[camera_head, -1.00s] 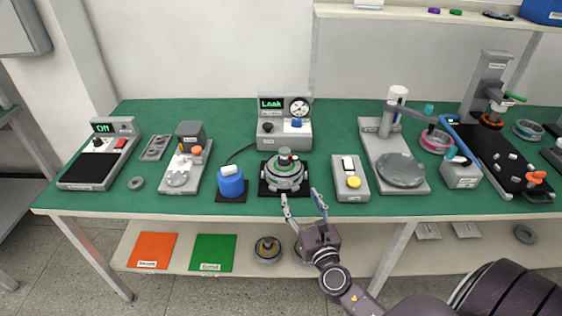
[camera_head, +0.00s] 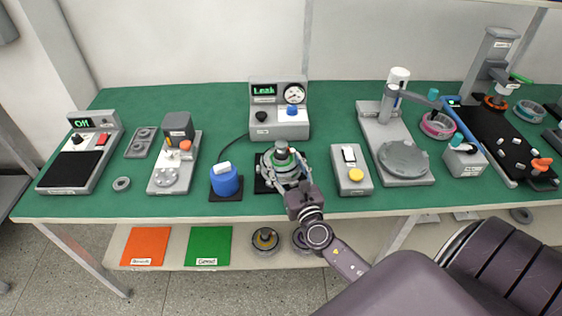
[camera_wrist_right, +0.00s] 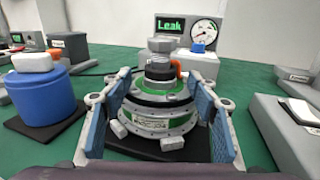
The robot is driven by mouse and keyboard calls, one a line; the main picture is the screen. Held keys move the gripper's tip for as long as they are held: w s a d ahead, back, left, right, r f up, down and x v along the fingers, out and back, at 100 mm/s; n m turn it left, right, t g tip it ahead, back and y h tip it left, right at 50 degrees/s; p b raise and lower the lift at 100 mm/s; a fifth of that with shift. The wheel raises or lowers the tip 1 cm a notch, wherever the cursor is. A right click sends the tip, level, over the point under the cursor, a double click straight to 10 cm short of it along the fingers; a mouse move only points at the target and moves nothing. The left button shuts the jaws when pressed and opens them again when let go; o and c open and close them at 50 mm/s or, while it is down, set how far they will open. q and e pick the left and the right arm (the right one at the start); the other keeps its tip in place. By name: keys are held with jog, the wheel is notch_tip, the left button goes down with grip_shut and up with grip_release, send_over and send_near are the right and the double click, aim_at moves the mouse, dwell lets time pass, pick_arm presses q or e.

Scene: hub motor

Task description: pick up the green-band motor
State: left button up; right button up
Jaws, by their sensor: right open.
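The green-band motor (camera_wrist_right: 158,112) sits upright on a black pad in front of the leak tester (camera_head: 280,118), whose screen reads "Leak". It is a round grey hub with green parts and a shaft stack on top; it also shows in the head view (camera_head: 283,161). My right gripper (camera_wrist_right: 158,125) is open, with one blue-padded finger on each side of the motor. In the head view my right gripper (camera_head: 287,180) reaches the motor from the front and partly covers it. I cannot tell whether the fingers touch it. My left gripper is not in view.
A blue canister (camera_head: 225,182) stands close to the left of the motor, and a grey switch box (camera_head: 351,172) with a yellow button to the right.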

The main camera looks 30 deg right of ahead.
aim_at(284, 159)
jog(key=x, duration=0.3)
jog(key=shift+w+d, duration=0.1)
jog(key=shift+w, duration=0.3)
jog(key=shift+w+d, duration=0.1)
jog(key=shift+w, duration=0.15)
grip_shut()
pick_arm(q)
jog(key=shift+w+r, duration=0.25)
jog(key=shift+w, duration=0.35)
pick_arm(e)
jog(key=shift+w+r, duration=0.1)
jog(key=shift+r, duration=0.15)
